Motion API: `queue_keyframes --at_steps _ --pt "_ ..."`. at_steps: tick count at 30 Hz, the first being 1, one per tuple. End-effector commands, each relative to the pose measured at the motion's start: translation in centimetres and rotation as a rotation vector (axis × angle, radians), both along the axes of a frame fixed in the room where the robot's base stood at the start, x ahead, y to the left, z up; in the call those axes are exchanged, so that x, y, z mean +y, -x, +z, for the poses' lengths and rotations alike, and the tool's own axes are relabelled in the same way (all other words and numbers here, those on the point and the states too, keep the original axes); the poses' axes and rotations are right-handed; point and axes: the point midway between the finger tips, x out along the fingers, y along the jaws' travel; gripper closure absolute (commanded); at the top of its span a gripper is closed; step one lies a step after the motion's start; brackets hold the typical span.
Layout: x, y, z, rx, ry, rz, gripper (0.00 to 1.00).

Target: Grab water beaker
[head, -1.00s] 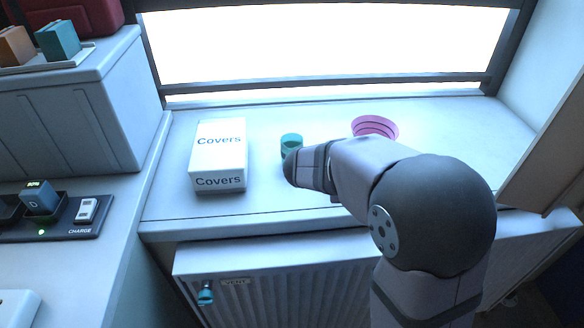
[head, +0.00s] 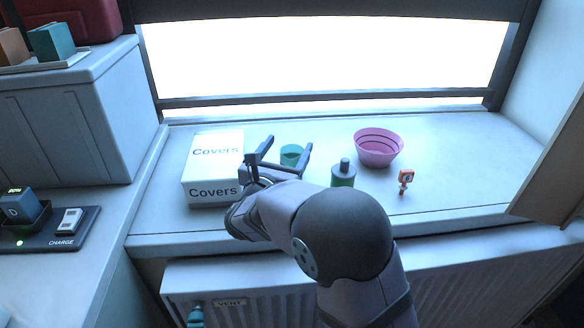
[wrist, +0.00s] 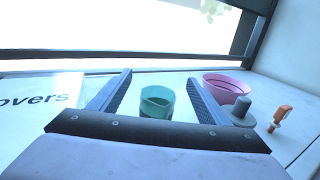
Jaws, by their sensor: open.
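The water beaker (head: 291,154) is a small teal cup on the white window ledge, between the Covers box and the pink bowl. In the wrist view the beaker (wrist: 157,101) stands upright and shows between my two fingers, with a darker level inside. My gripper (head: 288,145) is open, with one finger to the left of the beaker and one to its right. In the wrist view my gripper (wrist: 160,82) holds nothing. I cannot tell whether either finger touches the beaker. The beaker's lower part is partly hidden by my gripper in the head view.
A white Covers box (head: 212,168) stands close on the left. The window is behind; a radiator (head: 245,292) is below the ledge.

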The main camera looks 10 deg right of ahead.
Motion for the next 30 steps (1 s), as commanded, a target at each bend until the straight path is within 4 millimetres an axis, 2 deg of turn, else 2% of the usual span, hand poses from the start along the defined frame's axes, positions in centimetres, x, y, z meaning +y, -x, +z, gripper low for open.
queue_keyframes --at_steps 9,14,19,26,30 --pt "-0.1 0.0 -5.2 0.005 0.001 -0.001 0.3" --pt "-0.1 0.0 -7.4 0.003 0.0 -0.001 0.3" --pt "-0.6 -1.0 -7.4 0.0 -0.003 -0.003 0.3" --pt "-0.7 -1.3 -7.4 0.0 -0.003 -0.002 0.3" --pt "-1.2 -2.3 -7.3 -0.001 -0.004 -0.004 0.3"
